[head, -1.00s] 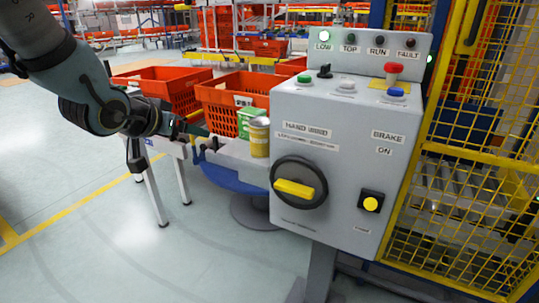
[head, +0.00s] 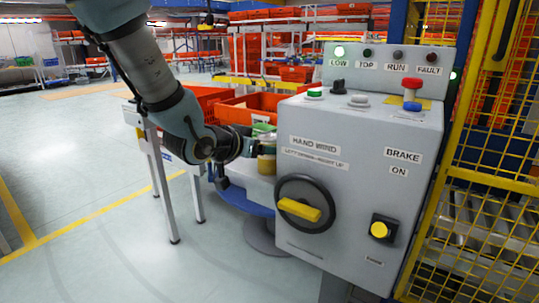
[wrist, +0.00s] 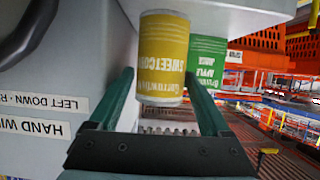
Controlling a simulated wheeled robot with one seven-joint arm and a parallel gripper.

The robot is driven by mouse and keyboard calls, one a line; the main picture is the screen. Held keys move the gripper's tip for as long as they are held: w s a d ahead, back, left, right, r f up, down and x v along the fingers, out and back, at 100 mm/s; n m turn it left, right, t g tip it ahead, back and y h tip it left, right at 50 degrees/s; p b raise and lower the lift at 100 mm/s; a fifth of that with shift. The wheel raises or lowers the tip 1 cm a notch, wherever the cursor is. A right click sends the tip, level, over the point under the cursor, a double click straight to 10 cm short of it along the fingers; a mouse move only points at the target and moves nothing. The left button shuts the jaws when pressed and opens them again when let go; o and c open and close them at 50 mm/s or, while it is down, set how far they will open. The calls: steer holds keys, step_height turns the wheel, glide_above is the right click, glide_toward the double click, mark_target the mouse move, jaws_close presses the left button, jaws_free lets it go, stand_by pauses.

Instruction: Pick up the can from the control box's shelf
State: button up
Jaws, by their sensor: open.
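The yellow sweetcorn can (wrist: 163,55) is between the two green fingers of my gripper (wrist: 160,74) in the wrist view, where the picture appears upside down. The fingers are open, with a gap visible beside the can. In the head view the can (head: 267,164) is partly hidden by my gripper (head: 256,148), at the left side of the grey control box (head: 350,180). A green apple juice carton (wrist: 207,65) stands just behind the can; its top (head: 263,129) shows in the head view. The light shelf (wrist: 235,14) bears both.
Orange totes (head: 262,102) stand on a rack behind the shelf. The control box has a black hand wheel (head: 291,189) and buttons on top. A yellow mesh fence (head: 490,140) stands to the right. Floor at the left is clear.

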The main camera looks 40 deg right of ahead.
steer(key=shift+x, duration=1.3)
jaws_close()
